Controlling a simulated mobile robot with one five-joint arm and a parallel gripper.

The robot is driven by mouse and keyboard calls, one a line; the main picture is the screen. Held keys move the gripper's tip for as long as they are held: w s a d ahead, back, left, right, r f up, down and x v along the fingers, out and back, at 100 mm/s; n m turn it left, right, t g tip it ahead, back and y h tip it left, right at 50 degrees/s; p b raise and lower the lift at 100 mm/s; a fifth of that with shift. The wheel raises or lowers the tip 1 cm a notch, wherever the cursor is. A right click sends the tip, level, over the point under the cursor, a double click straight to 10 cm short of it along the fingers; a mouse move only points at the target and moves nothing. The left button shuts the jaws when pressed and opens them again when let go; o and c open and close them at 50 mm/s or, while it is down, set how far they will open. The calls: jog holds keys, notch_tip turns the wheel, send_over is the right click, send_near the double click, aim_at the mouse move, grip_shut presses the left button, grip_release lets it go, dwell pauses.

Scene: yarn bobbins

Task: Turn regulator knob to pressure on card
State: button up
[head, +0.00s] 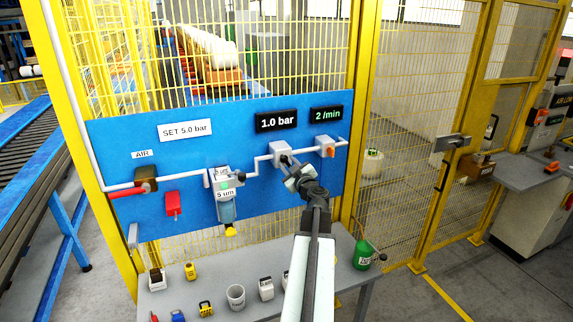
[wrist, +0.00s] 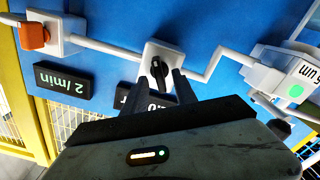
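The card (head: 185,130) on the blue panel reads "SET 5.0 bar". The pressure display (head: 276,121) reads "1.0 bar". Below that display is the white regulator block (head: 277,152). In the wrist view, which is upside down, the black regulator knob (wrist: 158,72) sits on its white block (wrist: 150,55). My gripper (wrist: 157,90) is open, with its two dark fingers apart just short of the knob or at its edge; I cannot tell whether they touch it. In the head view my gripper (head: 288,163) is in front of the regulator and hides the knob.
A second display (head: 326,113) reads "2 /min", near an orange knob (head: 331,153). Left on the panel are a red-handled valve (head: 146,180), a red tag (head: 172,203) and a filter (head: 226,196). A grey bench (head: 335,270) below holds a mug (head: 236,296) and small items.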

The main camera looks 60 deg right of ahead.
jog(key=shift+w+d, duration=0.35)
jog(key=shift+w, duration=0.2)
grip_shut()
jog(key=shift+s+a, duration=0.1)
jog(key=shift+a, duration=0.15)
jog(key=shift+d, duration=0.15)
